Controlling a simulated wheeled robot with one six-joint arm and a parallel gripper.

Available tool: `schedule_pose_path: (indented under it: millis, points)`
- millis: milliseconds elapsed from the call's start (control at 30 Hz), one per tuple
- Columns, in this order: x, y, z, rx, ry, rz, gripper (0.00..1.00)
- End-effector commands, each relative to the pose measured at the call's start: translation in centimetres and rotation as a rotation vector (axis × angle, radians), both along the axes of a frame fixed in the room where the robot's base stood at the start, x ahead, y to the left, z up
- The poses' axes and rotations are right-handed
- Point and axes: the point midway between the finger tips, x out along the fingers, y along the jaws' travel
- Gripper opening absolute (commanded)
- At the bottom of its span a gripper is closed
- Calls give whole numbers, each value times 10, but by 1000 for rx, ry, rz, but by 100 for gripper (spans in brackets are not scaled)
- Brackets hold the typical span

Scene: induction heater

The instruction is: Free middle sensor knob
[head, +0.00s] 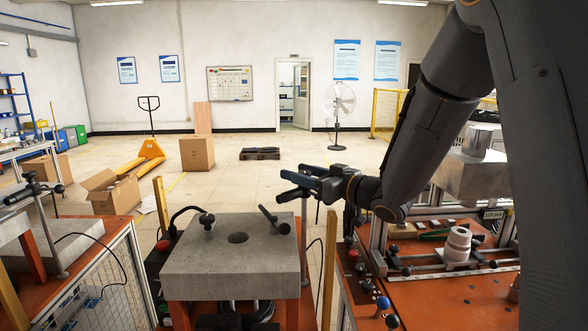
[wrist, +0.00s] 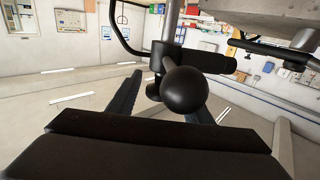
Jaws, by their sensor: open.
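My gripper (head: 287,186) is open above the right edge of the middle grey heater block (head: 215,262) in the head view. In the wrist view a round black knob (wrist: 185,90) is large and near, in front of and between the two open fingers (wrist: 160,105). The knob sits on a black clamp beside a metal post (wrist: 170,22), with a dark grip-like bar (wrist: 205,62) behind it. In the head view the slim post (head: 304,232) rises at the block's right edge. A black bar (head: 270,214) with a rounded end lies over the block's right side. Whether the fingers touch the knob cannot be told.
A left station with another sensor arm (head: 20,194) stands at the left. An orange bench (head: 440,300) with parts is at the right. Open floor (head: 225,190) lies behind.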

Motion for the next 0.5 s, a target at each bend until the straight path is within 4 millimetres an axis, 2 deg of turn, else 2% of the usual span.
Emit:
schedule_pose_path:
  millis: [200,500]
  points:
    - [16,14,1,-1,0,-2,46]
    - [19,15,0,-1,0,-5,46]
